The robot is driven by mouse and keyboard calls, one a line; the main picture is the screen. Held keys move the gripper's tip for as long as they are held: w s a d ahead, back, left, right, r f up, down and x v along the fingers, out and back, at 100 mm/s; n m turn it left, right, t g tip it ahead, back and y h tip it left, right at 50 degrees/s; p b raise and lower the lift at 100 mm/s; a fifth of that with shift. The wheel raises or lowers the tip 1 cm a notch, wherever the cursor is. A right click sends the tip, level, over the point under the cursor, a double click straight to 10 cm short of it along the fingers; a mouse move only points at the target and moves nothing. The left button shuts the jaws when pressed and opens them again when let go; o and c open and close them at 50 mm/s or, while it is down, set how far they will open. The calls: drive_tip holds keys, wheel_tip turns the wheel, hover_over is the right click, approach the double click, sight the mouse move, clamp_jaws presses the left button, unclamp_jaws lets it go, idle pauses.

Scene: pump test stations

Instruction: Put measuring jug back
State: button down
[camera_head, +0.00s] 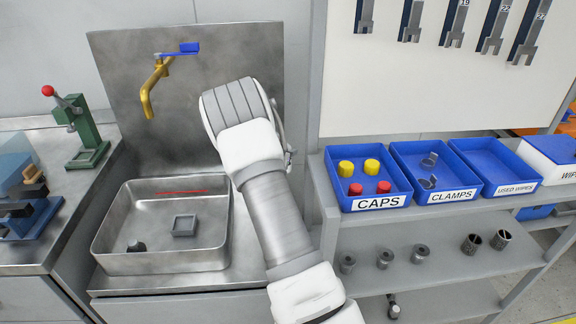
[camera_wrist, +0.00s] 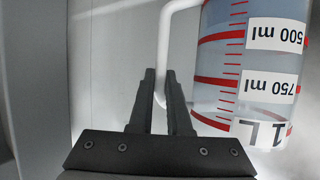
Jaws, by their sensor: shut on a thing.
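The measuring jug (camera_wrist: 222,60) fills the right of the wrist view, clear with red graduation lines and labels for 500 ml, 750 ml and 1 L. Its lettering appears upside down there. Its white handle (camera_wrist: 165,42) runs down between my fingertips. My gripper (camera_wrist: 160,78) is shut on this handle, with the jug body to the right of the fingers. In the head view my arm reaches up in front of the steel back panel and hides the gripper and most or all of the jug.
A steel sink (camera_head: 160,262) holds small dark parts, below a yellow tap (camera_head: 152,88). A green press (camera_head: 86,135) stands left. Right, a shelf carries blue bins for caps (camera_head: 376,203), clamps (camera_head: 450,197) and used wipes (camera_head: 514,190). Metal fittings (camera_head: 384,257) stand below.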

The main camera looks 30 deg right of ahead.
drive_tip(key=shift+f+b, duration=0.4)
drive_tip(key=shift+f, duration=1.3)
drive_tip(key=shift+f, duration=0.2)
drive_tip(key=c, duration=0.9)
unclamp_jaws()
drive_tip(key=shift+o, duration=0.2)
drive_tip(key=shift+r, duration=0.1)
